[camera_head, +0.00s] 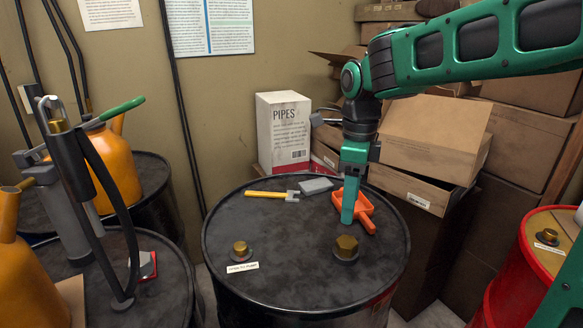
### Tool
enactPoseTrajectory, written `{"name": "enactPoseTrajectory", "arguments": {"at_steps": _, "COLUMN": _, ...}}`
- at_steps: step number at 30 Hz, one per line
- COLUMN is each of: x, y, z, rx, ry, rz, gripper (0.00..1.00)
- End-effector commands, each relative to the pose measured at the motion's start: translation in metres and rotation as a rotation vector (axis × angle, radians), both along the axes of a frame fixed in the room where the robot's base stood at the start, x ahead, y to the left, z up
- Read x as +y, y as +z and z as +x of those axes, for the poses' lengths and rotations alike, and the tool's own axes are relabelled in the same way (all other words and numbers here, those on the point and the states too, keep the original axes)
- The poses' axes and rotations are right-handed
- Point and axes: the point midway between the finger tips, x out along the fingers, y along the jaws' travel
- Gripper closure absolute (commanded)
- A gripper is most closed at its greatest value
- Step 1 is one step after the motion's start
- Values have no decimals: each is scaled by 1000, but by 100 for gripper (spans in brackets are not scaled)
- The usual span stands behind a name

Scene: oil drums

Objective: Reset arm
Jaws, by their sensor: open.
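My green and black arm (480,45) reaches in from the upper right, over the cardboard boxes. My gripper (348,220) hangs down over the right part of a black drum (290,262), in front of an orange scoop (366,222) from this view. Its fingers overlap in the picture; I see nothing held in it. A large brass bung cap (346,246) stands just below the fingertips in the picture; I cannot tell whether they touch.
A PIPES box (283,130) and cardboard boxes (430,135) stand behind. A pump (90,190) stands left, a red drum (515,270) right.

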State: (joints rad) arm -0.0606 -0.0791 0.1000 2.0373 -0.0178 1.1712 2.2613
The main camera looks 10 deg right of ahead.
Motion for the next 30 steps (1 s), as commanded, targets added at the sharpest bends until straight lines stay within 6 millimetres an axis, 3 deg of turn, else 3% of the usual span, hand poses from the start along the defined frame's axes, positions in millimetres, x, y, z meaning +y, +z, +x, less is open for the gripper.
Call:
{"name": "enactPoseTrajectory", "arguments": {"at_steps": 4, "x": -17, "y": -2, "z": -10, "rx": -2, "ry": 75, "rz": -5, "gripper": 40}}
{"name": "enactPoseTrajectory", "arguments": {"at_steps": 8, "x": -47, "y": -6, "z": -29, "rx": -3, "ry": 225, "rz": -13, "gripper": 40}}
{"name": "enactPoseTrajectory", "arguments": {"at_steps": 18, "x": -120, "y": -26, "z": -99, "rx": 6, "ry": 693, "rz": -21, "gripper": 40}}
{"name": "enactPoseTrajectory", "arguments": {"at_steps": 30, "x": -170, "y": -60, "z": -193, "rx": 6, "ry": 1254, "rz": 0, "gripper": 40}}
